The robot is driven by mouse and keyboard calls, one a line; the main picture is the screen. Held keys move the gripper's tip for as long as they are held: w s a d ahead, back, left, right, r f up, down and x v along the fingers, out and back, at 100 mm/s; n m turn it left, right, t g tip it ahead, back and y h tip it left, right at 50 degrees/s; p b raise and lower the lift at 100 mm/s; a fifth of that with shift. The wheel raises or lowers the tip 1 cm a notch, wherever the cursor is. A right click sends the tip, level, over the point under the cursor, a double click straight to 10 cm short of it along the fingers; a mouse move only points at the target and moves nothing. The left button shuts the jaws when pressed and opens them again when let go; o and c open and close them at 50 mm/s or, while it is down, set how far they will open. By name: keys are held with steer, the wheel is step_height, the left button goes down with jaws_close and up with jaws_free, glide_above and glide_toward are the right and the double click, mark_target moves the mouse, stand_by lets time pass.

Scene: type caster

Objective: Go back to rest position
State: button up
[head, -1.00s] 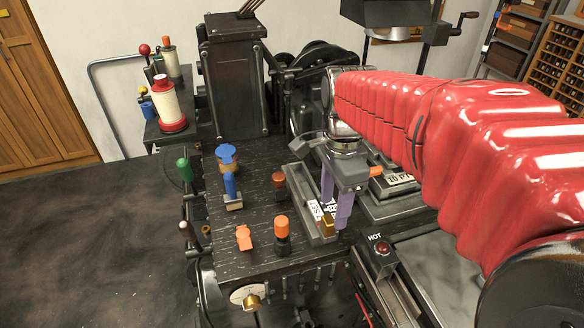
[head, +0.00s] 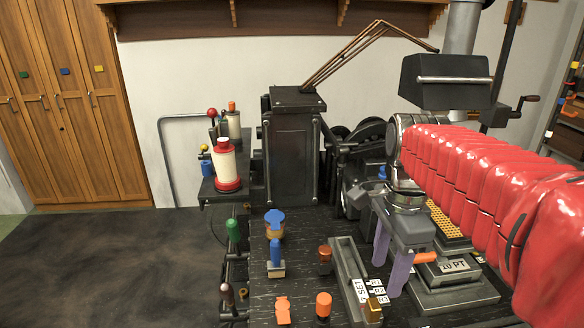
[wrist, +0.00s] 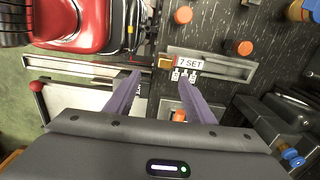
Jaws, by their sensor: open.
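My gripper (head: 388,262) is at the end of my red-sleeved arm, over the dark machine table. Its two purple fingers are apart, with nothing held between them. In the head view it hangs beside the grey tray labelled "7 SET" (head: 338,258). In the wrist view the fingers (wrist: 160,88) are spread, and the tray (wrist: 233,72) lies beyond their tips. A gold block (head: 372,310) sits at the tray's near end, by small white letter labels. I cannot tell the exact height of the fingertips above the table.
Orange-topped knobs (head: 323,305) and a blue-handled stamp (head: 276,255) stand left of the tray. A block labelled "10 PT" (head: 455,267) stands right of my gripper. A tall black column (head: 295,150) rises behind. Open floor (head: 110,260) lies at left.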

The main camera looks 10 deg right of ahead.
steer(key=f+n, duration=0.1)
steer(key=n, duration=0.3)
steer(key=f+n+t, duration=0.1)
steer(key=n, duration=0.1)
steer(key=shift+w+a+f+n, duration=0.1)
steer(key=shift+w+f+n, duration=0.2)
steer(key=shift+w, duration=0.05)
steer(key=n, duration=0.1)
steer(key=s+n+t, duration=0.1)
steer(key=shift+a+f+n, duration=0.35)
steer(key=shift+f+n, duration=0.05)
steer(key=s+a+f+n+t, duration=0.1)
steer(key=s+a+n+t, duration=0.2)
steer(key=s+a+n, duration=0.2)
steer(key=s+n, duration=0.2)
steer(key=n, duration=0.1)
steer(key=shift+s+a+t, duration=0.15)
steer(key=shift+a+t, duration=0.15)
steer(key=shift+a, duration=0.1)
steer(key=shift+c, duration=0.5)
